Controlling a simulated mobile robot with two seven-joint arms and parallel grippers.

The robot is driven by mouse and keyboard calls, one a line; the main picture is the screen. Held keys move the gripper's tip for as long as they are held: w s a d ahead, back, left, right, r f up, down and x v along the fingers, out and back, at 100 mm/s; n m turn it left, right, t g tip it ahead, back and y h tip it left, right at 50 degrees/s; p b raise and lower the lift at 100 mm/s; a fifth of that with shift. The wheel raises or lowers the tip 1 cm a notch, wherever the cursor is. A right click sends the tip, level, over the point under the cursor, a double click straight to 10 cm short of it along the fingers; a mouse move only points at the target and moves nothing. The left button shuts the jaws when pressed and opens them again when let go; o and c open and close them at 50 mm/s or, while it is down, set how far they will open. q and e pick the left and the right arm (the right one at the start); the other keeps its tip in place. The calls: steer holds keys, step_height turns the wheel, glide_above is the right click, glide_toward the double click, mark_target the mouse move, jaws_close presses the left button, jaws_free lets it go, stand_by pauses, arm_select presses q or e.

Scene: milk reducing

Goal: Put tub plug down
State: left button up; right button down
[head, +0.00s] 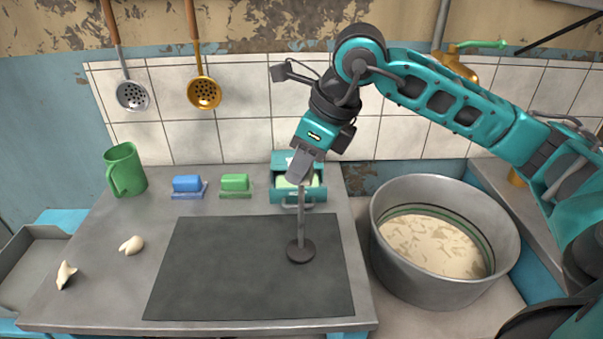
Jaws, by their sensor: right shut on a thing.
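The tub plug (300,251) is a dark round disc with a thin upright rod. My right gripper (302,176) comes down from above and is shut on the top of the rod. The disc is over the right part of the dark mat (220,270); I cannot tell if it touches the mat or hangs just above it. The large round metal tub (385,255) stands to the right, with a pale, patchy content inside. My left gripper is not in view.
A teal box (276,196) with a pale green block stands just behind the plug. Two pale pieces (131,245) lie left. The mat's left part is clear.

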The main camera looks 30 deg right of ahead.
steer(key=shift+f, duration=0.95)
steer(key=c, duration=1.5)
jaws_free()
steer(key=shift+f, duration=0.15)
steer(key=o, duration=0.5)
steer(key=shift+r, duration=0.3)
steer(key=p+v, duration=0.1)
steer(key=v, duration=1.1)
